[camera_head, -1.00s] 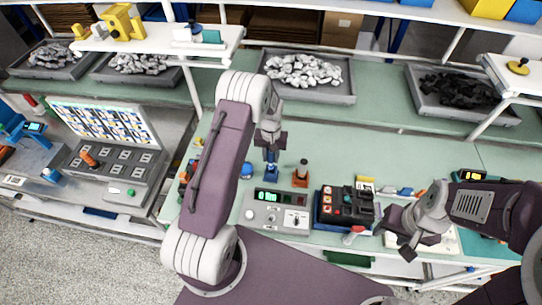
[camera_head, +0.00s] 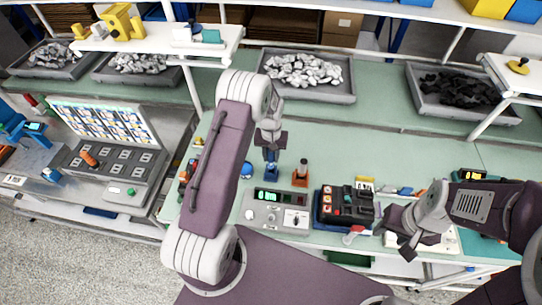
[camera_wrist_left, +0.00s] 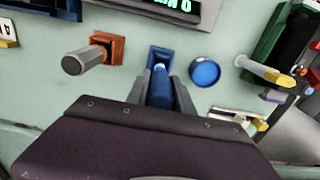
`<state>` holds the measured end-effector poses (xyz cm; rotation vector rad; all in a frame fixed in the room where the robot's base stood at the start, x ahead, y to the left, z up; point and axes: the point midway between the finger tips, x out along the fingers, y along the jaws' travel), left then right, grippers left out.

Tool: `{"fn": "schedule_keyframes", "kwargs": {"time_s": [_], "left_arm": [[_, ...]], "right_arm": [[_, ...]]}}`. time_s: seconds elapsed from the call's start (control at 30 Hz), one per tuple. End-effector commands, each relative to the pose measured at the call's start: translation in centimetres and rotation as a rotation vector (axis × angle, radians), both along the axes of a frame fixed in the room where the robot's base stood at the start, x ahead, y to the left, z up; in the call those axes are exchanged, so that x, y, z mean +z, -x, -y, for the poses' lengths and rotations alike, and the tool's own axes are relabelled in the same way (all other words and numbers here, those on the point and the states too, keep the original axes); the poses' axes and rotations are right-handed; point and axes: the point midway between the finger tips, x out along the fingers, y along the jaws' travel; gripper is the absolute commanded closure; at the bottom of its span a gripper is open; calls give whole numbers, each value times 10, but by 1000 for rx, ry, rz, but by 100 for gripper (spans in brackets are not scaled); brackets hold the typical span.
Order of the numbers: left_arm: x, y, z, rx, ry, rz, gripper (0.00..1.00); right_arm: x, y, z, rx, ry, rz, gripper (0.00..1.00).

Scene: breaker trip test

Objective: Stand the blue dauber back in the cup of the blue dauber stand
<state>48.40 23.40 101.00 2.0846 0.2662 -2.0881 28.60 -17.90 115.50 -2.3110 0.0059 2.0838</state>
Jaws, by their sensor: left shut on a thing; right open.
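My left gripper (camera_head: 271,147) is shut on the blue dauber (camera_wrist_left: 160,86), which stands roughly upright between the two fingers in the left wrist view. The blue dauber stand (camera_head: 271,173) is directly below it on the green bench. The stand (camera_wrist_left: 159,54) also shows in the left wrist view, with the dauber's lower part overlapping its cup. I cannot tell how deep the dauber sits, as the fingers and dauber hide the cup. My right gripper (camera_head: 402,236) is open and empty above the bench's front right, near the black device.
An orange stand with a dauber (camera_head: 301,176) is just right of the blue stand. A round blue lid (camera_wrist_left: 205,72) lies on its other side. A grey tester with a green display (camera_head: 277,211) and a black device (camera_head: 346,206) stand in front.

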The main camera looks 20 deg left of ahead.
Motion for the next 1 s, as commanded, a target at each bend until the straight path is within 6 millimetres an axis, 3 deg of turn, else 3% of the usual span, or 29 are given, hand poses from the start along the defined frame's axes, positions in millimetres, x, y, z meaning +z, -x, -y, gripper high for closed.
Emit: {"fn": "schedule_keyframes", "kwargs": {"time_s": [1.0], "left_arm": [[-17,0,-1,0,0,1,100]], "right_arm": [[-13,0,0,0,0,0,52]]}}
